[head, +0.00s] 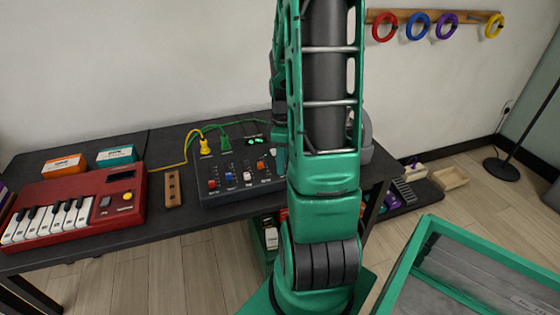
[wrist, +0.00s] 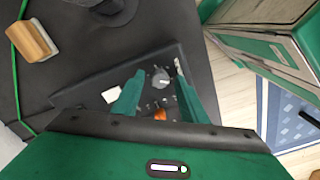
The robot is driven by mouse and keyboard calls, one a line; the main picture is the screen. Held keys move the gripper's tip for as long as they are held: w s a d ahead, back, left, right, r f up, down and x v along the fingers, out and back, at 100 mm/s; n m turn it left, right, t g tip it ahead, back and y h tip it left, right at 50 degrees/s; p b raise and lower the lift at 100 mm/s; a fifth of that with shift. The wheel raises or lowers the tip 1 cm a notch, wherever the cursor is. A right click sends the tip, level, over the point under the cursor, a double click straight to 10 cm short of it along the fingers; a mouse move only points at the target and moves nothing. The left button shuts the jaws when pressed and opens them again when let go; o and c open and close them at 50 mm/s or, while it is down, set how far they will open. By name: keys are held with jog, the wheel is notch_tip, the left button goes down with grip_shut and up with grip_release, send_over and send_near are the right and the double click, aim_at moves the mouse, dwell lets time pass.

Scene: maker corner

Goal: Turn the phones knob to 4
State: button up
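The dark mixer (head: 240,172) stands on the black table in the head view, with red, blue and white controls and green lit indicators. My arm covers its right end there. In the wrist view the mixer panel (wrist: 85,95) lies under my gripper (wrist: 157,76). The two green fingers are apart, with a round grey knob (wrist: 161,78) between them in the picture. Whether they touch it, I cannot tell. An orange knob (wrist: 160,114) sits closer to the palm. No label or scale is readable, so I cannot confirm which knob is phones or its setting.
Yellow and green plugs with cables (head: 204,146) rise from the mixer's back edge. A wooden block with holes (head: 173,189) and a red keyboard (head: 75,208) lie left of it. Two small boxes (head: 116,155) stand behind the keyboard. A green-framed crate (head: 470,238) is at the right.

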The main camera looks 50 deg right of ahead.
grip_shut()
jog(key=shift+m, duration=0.4)
jog(key=m, duration=0.3)
jog(key=shift+m, duration=0.4)
jog(key=m, duration=1.2)
jog(key=shift+m, duration=0.3)
jog(key=m, duration=0.6)
jog(key=shift+w+a, duration=0.1)
jog(key=shift+m, duration=0.3)
